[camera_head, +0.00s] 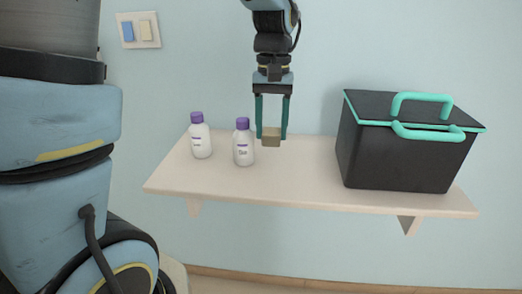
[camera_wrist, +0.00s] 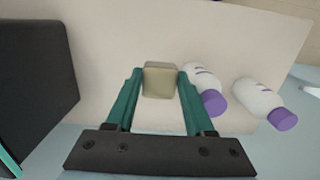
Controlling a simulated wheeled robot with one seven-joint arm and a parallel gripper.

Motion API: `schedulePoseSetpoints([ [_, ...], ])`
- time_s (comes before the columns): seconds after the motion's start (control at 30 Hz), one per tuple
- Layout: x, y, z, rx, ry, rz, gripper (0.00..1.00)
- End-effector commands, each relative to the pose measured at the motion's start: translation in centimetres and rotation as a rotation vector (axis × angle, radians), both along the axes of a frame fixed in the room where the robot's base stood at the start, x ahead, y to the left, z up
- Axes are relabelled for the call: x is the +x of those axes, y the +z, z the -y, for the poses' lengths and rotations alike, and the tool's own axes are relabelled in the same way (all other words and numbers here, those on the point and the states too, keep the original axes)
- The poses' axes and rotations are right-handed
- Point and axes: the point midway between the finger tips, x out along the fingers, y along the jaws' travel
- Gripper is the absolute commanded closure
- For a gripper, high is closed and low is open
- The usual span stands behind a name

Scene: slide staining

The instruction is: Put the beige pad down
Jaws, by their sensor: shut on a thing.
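The beige pad (camera_head: 271,137) is a small block held between the two teal fingers of my gripper (camera_head: 271,134). In the head view it is close to the shelf top, to the right of the nearer white bottle; I cannot tell whether it touches the shelf. In the wrist view the pad (camera_wrist: 160,80) sits between the fingertips of my gripper (camera_wrist: 159,76), with pale shelf surface around it. The fingers are shut on its sides.
The pale shelf (camera_head: 290,185) holds two white bottles with purple caps, one (camera_head: 201,140) at the left and one (camera_head: 243,147) just left of my gripper. A black box (camera_head: 400,155) with teal handles fills the right end. The shelf's front middle is clear.

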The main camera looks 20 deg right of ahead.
Motion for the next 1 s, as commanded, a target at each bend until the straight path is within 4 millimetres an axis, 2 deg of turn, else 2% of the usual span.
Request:
schedulePoseSetpoints([
  [0.1,-0.1,-1.9,-0.1,0.003,0.0,-0.003,0.99],
  [0.27,0.0,-3.4,0.0,0.0,0.0,-0.001,0.99],
  [0.5,0.0,-6.4,0.0,0.0,0.0,-0.001,0.99],
  [0.9,0.0,-7.2,0.0,0.0,0.0,0.0,0.99],
  [0.93,0.0,-7.2,0.0,-0.001,0.0,0.0,0.45],
  [1.0,0.0,-7.1,0.0,-0.001,0.0,0.0,0.38],
])
